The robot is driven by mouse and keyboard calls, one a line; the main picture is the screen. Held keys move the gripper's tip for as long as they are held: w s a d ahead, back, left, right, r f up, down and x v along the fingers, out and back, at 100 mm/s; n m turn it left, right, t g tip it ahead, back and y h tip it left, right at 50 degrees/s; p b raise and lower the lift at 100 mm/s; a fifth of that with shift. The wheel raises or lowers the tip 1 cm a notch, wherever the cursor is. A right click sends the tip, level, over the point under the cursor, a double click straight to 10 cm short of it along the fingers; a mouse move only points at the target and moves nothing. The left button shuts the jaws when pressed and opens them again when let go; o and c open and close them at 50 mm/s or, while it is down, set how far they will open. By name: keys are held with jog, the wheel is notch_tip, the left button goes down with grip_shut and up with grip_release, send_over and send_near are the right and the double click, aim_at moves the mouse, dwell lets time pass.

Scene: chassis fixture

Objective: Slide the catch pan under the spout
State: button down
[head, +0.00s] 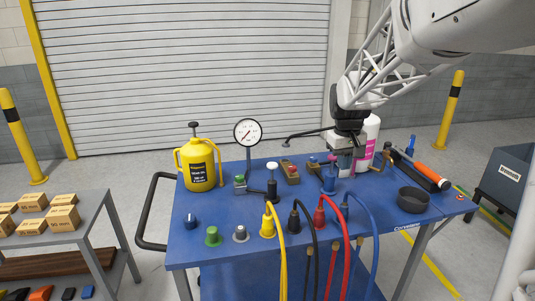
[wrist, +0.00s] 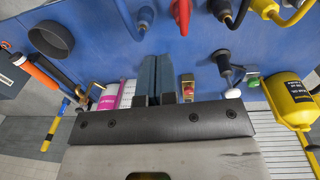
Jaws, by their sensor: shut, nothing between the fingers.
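The catch pan (head: 412,200) is a round, dark, shallow dish near the right end of the blue cart top. It also shows at the upper left of the wrist view (wrist: 51,40). A white tank with a magenta label (head: 369,143) stands behind my gripper, partly hidden. A brass fitting (head: 383,160) at its right side looks like the spout; it shows in the wrist view too (wrist: 95,91). The pan is nearer the cart's front edge, apart from the fitting. My gripper (head: 345,168) is shut and empty, left of the pan, in front of the tank.
An orange-and-black tool (head: 430,171) lies behind the pan. A blue valve-like part (head: 329,178) is close to my gripper's left. Plugs with hanging cables (head: 319,214) line the front edge. A yellow can (head: 199,164) and gauge (head: 248,133) stand farther left.

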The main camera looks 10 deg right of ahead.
jog(key=w+d+f, duration=0.5)
jog(key=d+f, duration=0.1)
jog(key=d, duration=0.4)
jog(key=w+d+f+g, duration=0.1)
jog(key=w+d+f, duration=0.5)
jog(key=d, duration=0.5)
jog(key=w+d+f+g, duration=0.1)
jog(key=w+d+f, duration=0.5)
jog(key=d, duration=0.5)
jog(key=shift+f+y, duration=0.4)
jog(key=shift+f, duration=0.25)
jog(key=shift+s, duration=0.1)
jog(key=s, duration=1.1)
jog(key=shift+s+f, duration=0.35)
jog(key=shift+s, duration=0.05)
jog(key=shift+f, duration=0.55)
